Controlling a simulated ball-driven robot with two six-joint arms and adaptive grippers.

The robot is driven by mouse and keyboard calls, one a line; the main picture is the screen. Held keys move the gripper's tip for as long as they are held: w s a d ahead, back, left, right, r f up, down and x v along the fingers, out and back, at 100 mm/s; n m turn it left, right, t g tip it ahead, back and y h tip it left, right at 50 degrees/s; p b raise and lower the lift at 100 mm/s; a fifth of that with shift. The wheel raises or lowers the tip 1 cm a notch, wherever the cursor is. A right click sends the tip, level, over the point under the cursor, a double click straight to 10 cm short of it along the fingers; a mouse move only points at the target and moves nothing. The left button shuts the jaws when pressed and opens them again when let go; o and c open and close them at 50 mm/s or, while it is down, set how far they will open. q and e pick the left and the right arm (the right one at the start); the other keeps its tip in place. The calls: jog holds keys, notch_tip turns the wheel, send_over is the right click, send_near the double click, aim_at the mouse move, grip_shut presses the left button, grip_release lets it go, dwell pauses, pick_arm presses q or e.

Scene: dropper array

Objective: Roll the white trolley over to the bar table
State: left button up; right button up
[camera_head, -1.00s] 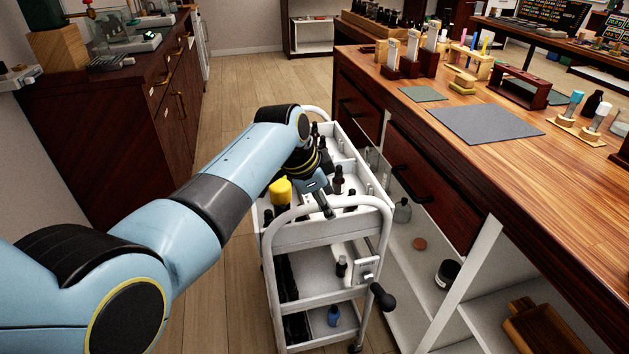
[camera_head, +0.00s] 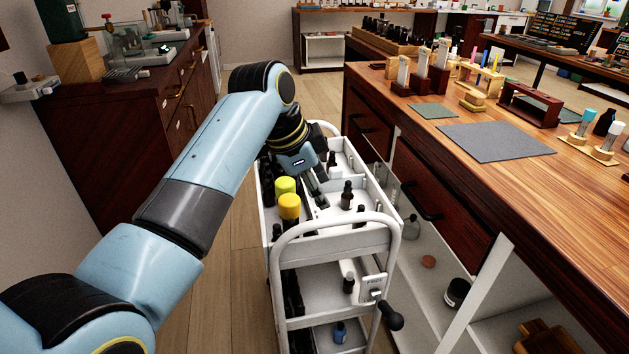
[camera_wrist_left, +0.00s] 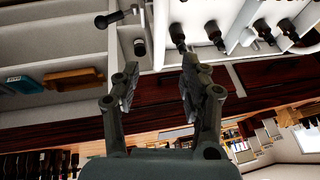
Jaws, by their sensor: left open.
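The white trolley (camera_head: 330,247) stands upright on the floor beside the wood-topped counter, its raised handle bar facing me. Dark dropper bottles stand in its top tray, with two yellow-capped ones at the left. My left gripper (camera_head: 321,200) hangs over the top tray, behind the near handle bar, with its fingers pointing down. It is open; the left wrist view shows a gap between its fingers (camera_wrist_left: 160,82) with nothing in it. White trolley parts (camera_wrist_left: 205,12) and dark bottles show past the fingers there. My right gripper is out of view. I cannot tell which table is the bar table.
The wood-topped counter (camera_head: 560,200) with drawers runs close along the trolley's right side. Dark cabinets (camera_head: 120,130) line the left wall. Bare wooden floor (camera_head: 235,285) lies left of the trolley. A dark table (camera_head: 560,62) stands at the back right.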

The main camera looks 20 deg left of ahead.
pick_arm(q)
jog(key=shift+s+a+r, duration=0.15)
jog(key=shift+s+r, duration=0.1)
jog(key=shift+r, duration=0.4)
jog(key=s+a+f+n+g+y+b, duration=0.1)
jog(key=s+a+f+g+b, duration=0.1)
jog(key=s+f, duration=0.85)
jog(key=s+a+f+n+g+b, duration=0.1)
jog(key=s+a+f+g, duration=0.1)
jog(key=s+f, duration=0.9)
jog(key=s+a+f+n+g+y+b, duration=0.1)
jog(key=s+a+f+b, duration=0.35)
jog(key=f, duration=1.05)
jog(key=s+a+f+n, duration=0.2)
jog(key=s+f, duration=0.3)
jog(key=s, duration=0.3)
jog(key=s+a+f+n+t+y, duration=0.1)
jog(key=s+f+n, duration=0.3)
jog(key=s, duration=0.5)
jog(key=s+a+f+n, duration=0.2)
jog(key=s+f, duration=0.4)
jog(key=s, duration=0.3)
jog(key=shift+s+a+f+n+t+y, duration=0.15)
jog(key=shift+a+f+n+t+y, duration=0.2)
jog(key=shift+n, duration=0.15)
jog(key=shift+d, duration=0.1)
